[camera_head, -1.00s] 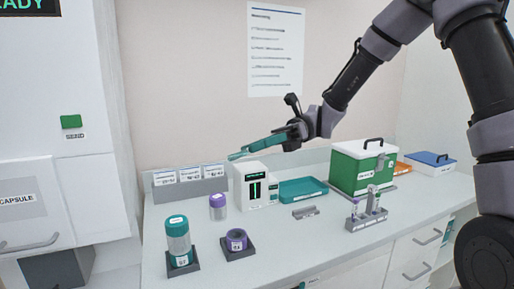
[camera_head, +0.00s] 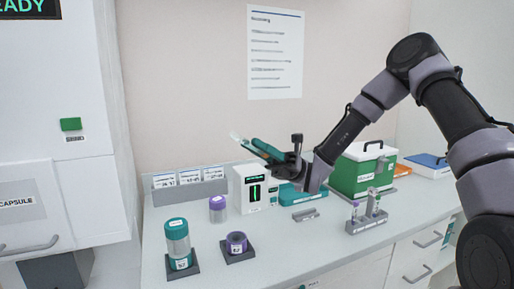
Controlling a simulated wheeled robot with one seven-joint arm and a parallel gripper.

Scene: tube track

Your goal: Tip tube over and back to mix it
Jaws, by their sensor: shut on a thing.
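My gripper (camera_head: 262,150) is above the back of the counter, in front of the wall and over the white device. Its teal fingers point up and to the left. They are shut on a thin pale tube (camera_head: 240,139), whose end sticks out beyond the fingertips at the upper left. The tube is tilted; its cap and contents are too small to make out. Other tubes stand in a grey rack (camera_head: 368,224) at the right of the counter.
A white device (camera_head: 251,196) with a dark screen stands below my gripper. Teal-capped (camera_head: 178,240) and purple-topped (camera_head: 218,208) containers stand to the left, near a purple ring-shaped holder (camera_head: 237,243). A green box (camera_head: 361,172) is at the back right. The front counter is clear.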

